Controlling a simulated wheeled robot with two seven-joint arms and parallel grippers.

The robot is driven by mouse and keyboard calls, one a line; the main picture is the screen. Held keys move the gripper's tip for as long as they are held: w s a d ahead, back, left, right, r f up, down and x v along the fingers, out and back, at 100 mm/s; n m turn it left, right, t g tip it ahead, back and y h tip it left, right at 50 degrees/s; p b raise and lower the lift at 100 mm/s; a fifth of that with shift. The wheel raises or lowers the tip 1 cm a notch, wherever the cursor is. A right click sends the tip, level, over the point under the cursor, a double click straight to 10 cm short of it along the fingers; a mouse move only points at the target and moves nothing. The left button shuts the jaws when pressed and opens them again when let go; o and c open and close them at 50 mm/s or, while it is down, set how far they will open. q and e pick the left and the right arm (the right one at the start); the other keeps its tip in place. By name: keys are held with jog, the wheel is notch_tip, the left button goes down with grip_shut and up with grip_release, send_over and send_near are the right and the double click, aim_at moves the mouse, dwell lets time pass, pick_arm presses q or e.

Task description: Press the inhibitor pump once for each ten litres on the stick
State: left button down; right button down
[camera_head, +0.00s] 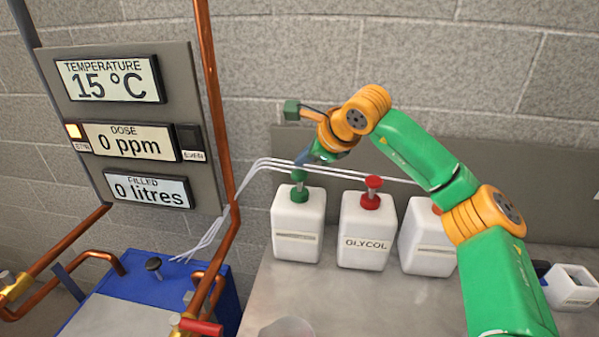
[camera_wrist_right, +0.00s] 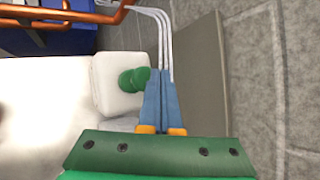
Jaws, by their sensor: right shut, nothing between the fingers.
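The white jug (camera_head: 298,228) with a green pump head (camera_head: 299,191) stands at the left of a row on the bench; its label is unreadable. My right gripper (camera_head: 302,158) is shut and empty, its blue fingertips just above the green pump. In the right wrist view the closed blue fingers (camera_wrist_right: 160,92) are close beside the green pump (camera_wrist_right: 133,80); I cannot tell whether they touch. The panel's displays read 15 °C, 0 ppm dose (camera_head: 131,143) and 0 litres filled (camera_head: 148,190). I see no stick that I can identify. My left gripper is out of view.
A GLYCOL jug with a red pump (camera_head: 366,232) stands to the right, then another white jug (camera_head: 425,240) partly behind my arm. Copper pipes (camera_head: 212,100) and a blue unit (camera_head: 150,295) are at left. A white container (camera_head: 572,287) is at far right. The front bench is mostly clear.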

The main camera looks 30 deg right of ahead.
aim_at(302, 173)
dwell(0.7)
jog(key=shift+f+b, duration=0.35)
jog(key=shift+f, duration=0.05)
jog(key=shift+s+f+b, duration=0.1)
jog(key=shift+f+b, duration=0.95)
jog(key=shift+f, duration=0.3)
dwell(1.0)
dwell(0.3)
jog(key=shift+r+p, duration=1.7)
jog(key=shift+r, duration=0.05)
notch_tip(302, 173, up, 5)
jog(key=p, duration=0.4)
jog(key=shift+r+p, duration=0.15)
jog(key=shift+p, duration=0.25)
